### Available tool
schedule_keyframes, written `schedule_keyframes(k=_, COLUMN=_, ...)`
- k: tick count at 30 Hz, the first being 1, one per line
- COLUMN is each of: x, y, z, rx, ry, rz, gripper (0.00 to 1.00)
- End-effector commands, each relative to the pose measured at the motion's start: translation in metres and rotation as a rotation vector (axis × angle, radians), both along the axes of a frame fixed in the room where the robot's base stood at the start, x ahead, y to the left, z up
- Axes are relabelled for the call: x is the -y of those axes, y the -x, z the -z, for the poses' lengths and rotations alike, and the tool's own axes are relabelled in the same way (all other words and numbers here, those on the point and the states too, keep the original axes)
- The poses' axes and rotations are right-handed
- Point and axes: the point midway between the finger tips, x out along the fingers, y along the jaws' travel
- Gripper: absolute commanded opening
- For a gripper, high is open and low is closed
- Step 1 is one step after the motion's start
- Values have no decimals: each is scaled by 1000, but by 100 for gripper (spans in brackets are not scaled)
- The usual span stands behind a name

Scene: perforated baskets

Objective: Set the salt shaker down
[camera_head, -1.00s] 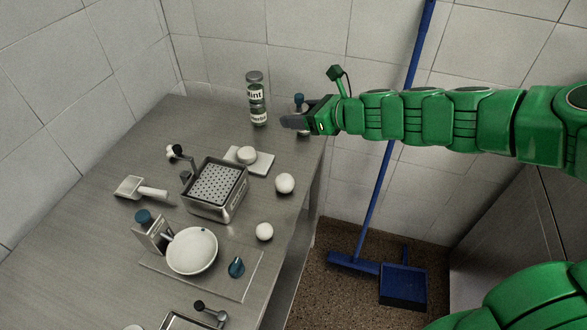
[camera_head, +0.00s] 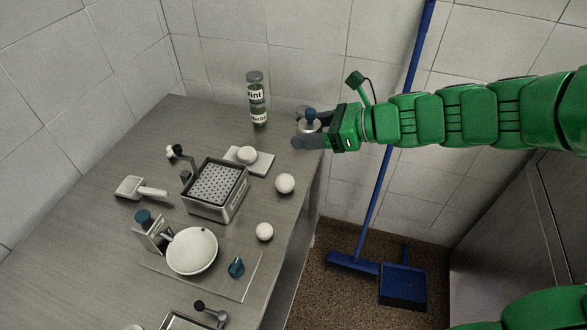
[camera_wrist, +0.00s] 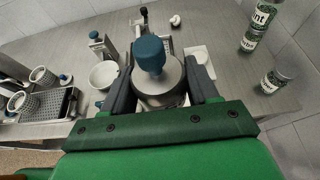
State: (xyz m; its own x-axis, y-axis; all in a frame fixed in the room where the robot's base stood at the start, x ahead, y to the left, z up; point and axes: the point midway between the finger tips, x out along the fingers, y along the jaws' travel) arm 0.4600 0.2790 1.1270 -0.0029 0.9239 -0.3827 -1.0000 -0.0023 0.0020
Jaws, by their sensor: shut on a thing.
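The salt shaker (camera_head: 310,117), a round steel piece with a dark blue knob on top, is between the fingers of my gripper (camera_head: 303,130) near the far right edge of the steel table. In the wrist view the shaker (camera_wrist: 152,60) stands upright between the two dark fingers of my gripper (camera_wrist: 155,90), which are shut on its steel body. Its underside is hidden, so I cannot tell whether it touches the table (camera_head: 110,235).
Mint jar (camera_head: 257,95) stands left of my gripper. Nearer are a perforated steel box (camera_head: 230,207), a small board with a white round thing (camera_head: 247,155), white balls (camera_head: 285,183) and a white bowl (camera_head: 192,251). A blue broom (camera_head: 375,190) leans right of the table.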

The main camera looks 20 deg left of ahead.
Motion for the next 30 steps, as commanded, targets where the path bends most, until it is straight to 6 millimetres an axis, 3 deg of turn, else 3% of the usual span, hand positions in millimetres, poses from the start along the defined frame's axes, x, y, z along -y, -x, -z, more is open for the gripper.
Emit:
schedule_keyframes(k=14, x=0, y=0, z=46, rx=-4, ry=-2, rz=2, gripper=25)
schedule_keyframes(k=22, x=0, y=0, z=86, rx=-3, ry=-2, rz=0, gripper=25)
schedule_keyframes(k=30, x=-1, y=-2, z=103, rx=0, ry=0, rz=2, gripper=25)
